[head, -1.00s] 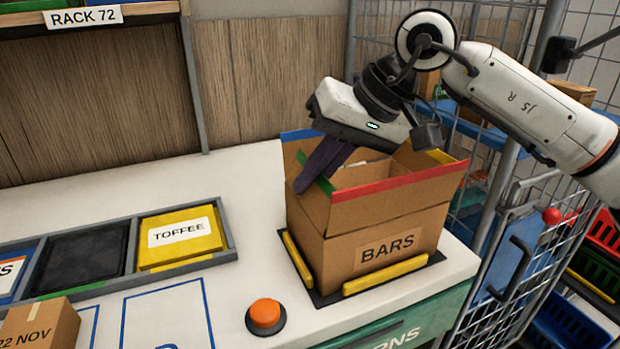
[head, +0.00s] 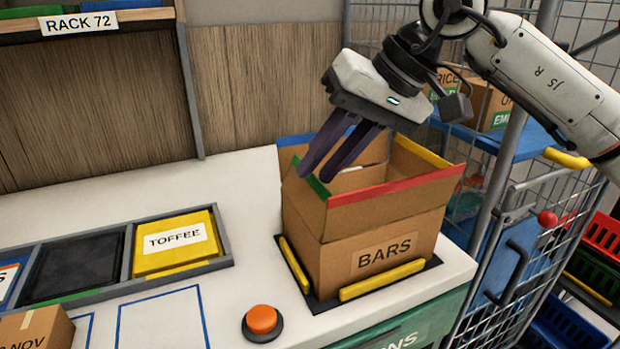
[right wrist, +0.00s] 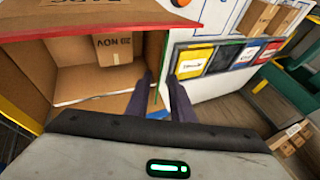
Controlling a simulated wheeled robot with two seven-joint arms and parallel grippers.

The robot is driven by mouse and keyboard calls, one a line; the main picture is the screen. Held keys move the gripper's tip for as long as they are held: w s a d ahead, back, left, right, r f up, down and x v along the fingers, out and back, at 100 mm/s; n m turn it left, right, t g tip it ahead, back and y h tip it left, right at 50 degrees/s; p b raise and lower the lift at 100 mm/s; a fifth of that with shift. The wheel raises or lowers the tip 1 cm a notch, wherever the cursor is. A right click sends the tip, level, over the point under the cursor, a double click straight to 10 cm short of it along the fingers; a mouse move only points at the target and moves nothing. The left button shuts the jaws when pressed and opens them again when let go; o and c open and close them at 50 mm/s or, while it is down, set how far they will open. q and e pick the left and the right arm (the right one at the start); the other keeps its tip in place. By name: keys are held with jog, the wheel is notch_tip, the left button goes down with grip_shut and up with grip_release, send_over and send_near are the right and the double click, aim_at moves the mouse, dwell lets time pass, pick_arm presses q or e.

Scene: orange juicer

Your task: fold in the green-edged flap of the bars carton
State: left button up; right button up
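The bars carton (head: 330,255) stands open at the counter's right end, its flaps upright. The green-edged flap (head: 318,187) is on its left side; the red-edged flap (head: 395,187) faces front, and blue- and yellow-edged flaps stand behind. My right gripper (head: 314,174) is open and points down at the green-edged flap. In the right wrist view, the green edge (right wrist: 162,60) runs between the two spread fingers, one on the carton's inner side, one outside. I cannot tell whether a finger touches the flap. A small box (right wrist: 114,47) shows inside the carton. My left gripper is out of view.
Yellow rails (head: 383,279) hold the carton's base on a dark mat. An orange button (head: 262,319) sits in front left. A divided tray with a toffee bin (head: 176,243) and a small dated box (head: 35,329) lie left. A wire cage cart (head: 535,225) stands right.

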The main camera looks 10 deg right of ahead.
jog(key=v, duration=0.5)
jog(key=shift+s+d+r, duration=0.1)
jog(key=shift+d+r, duration=0.1)
jog(key=shift+r, duration=0.1)
